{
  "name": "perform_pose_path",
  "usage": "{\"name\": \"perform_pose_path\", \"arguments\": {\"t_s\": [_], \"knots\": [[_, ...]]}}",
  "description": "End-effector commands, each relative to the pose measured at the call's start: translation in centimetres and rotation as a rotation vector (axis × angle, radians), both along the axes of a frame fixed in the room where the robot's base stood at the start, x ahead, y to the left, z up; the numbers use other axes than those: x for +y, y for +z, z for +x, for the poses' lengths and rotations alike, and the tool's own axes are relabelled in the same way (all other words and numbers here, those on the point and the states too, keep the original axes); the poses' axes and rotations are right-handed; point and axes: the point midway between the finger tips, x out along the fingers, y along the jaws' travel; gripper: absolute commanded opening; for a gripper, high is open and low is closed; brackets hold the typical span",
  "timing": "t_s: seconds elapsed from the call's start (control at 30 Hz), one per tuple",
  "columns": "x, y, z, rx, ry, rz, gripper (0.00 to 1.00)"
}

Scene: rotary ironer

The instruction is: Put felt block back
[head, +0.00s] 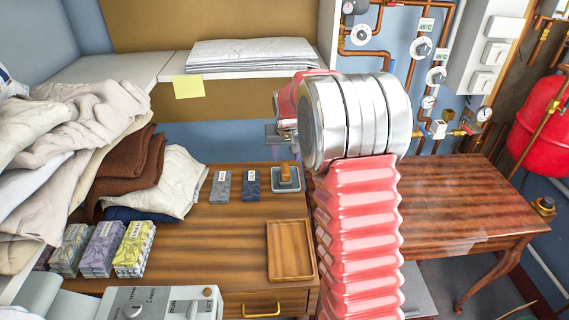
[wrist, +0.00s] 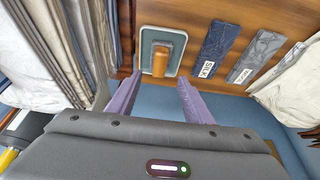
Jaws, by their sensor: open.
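A small block with an orange-brown wooden top (head: 287,174), which may be the felt block, sits in a grey-green square dish (head: 297,187) at the desk's back edge. In the wrist view the block (wrist: 162,56) stands inside the dish (wrist: 145,39), just beyond my fingertips. My gripper (wrist: 158,86) is open and empty, with its two purple fingers apart on either side of the line to the block. No contact shows. In the head view my gripper is mostly hidden behind my arm. Whether the block has a felt underside cannot be seen.
Two labelled dark swatches (wrist: 230,52) lie beside the dish. An empty wooden tray (head: 290,250) lies nearer on the desk. Heaped cloths (head: 160,180) and labelled stacks (head: 133,250) fill the left. A bare wooden table (head: 440,195) stands at right.

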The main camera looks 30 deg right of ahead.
Motion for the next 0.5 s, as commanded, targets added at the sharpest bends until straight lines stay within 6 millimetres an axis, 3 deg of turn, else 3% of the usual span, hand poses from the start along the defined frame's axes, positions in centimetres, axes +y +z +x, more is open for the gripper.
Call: {"name": "perform_pose_path", "arguments": {"t_s": [0.27, 0.5], "knots": [[2.3, 3.2, -2.1, -0.011, 0.030, -0.004, 0.46], [6.3, 7.7, -6.5, -0.024, 0.083, -0.007, 0.46]]}}
